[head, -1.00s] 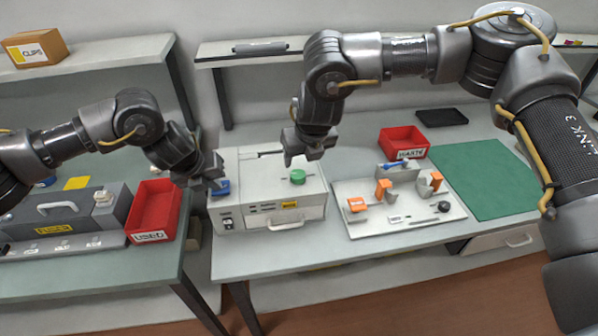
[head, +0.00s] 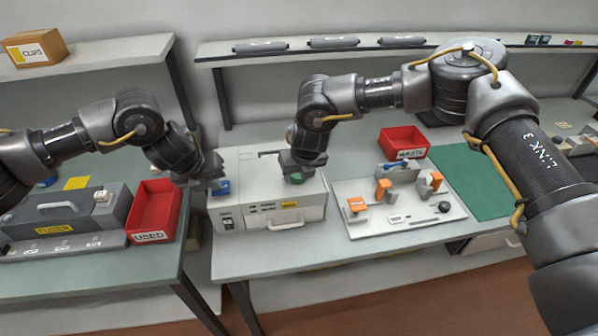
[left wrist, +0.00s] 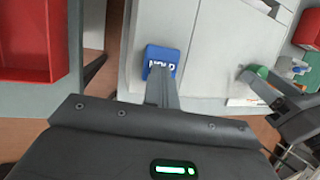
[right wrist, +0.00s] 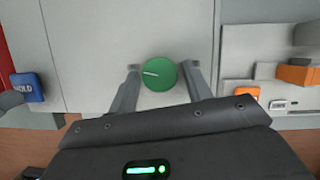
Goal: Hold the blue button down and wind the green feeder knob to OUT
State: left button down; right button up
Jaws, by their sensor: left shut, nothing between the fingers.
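The blue button (head: 221,187), labelled HOLD, is on the left of the pale grey feeder unit (head: 272,220). It also shows in the left wrist view (left wrist: 160,57). My left gripper (left wrist: 160,72) is shut and empty, its fingertips over the button's near part; I cannot tell how far the button is pressed. The green knob (right wrist: 159,74) is on the unit's top, with a white pointer line toward the left in the right wrist view. My right gripper (right wrist: 162,70) is open, one finger on each side of the knob. In the head view the gripper partly covers the knob (head: 297,178).
To the right stands a pale fixture (head: 376,222) with orange parts, and a red WASTE bin (head: 402,140) behind it. A red USED bin (head: 153,238) is on the left table. A green mat (head: 480,180) lies at right. A shelf (head: 370,50) with grey rollers runs behind.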

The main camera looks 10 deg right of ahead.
jog(key=c, duration=0.7)
jog(key=shift+m, duration=0.3)
jog(key=m+h, duration=0.1)
jog(key=m, duration=0.1)
jog(key=shift+a+m, duration=0.15)
jog(key=shift+m, duration=0.25)
jog(key=m+h, duration=0.2)
jog(key=m, duration=0.2)
jog(key=shift+w+a+m, duration=0.1)
jog(key=shift+m, duration=0.2)
jog(key=m+g, duration=0.1)
jog(key=m, duration=0.1)
jog(key=m+g+h, duration=0.1)
jog(key=m, duration=0.2)
jog(key=shift+w+h, duration=0.1)
jog(key=shift+h, duration=0.2)
jog(key=m+g, duration=0.1)
jog(key=m, duration=0.2)
jog(key=m+g, duration=0.1)
jog(key=m, duration=0.1)
jog(key=shift+w+f+m+h, duration=0.1)
jog(key=shift+m+h, duration=0.2)
jog(key=shift+m, duration=0.1)
jog(key=shift+a, duration=0.1)
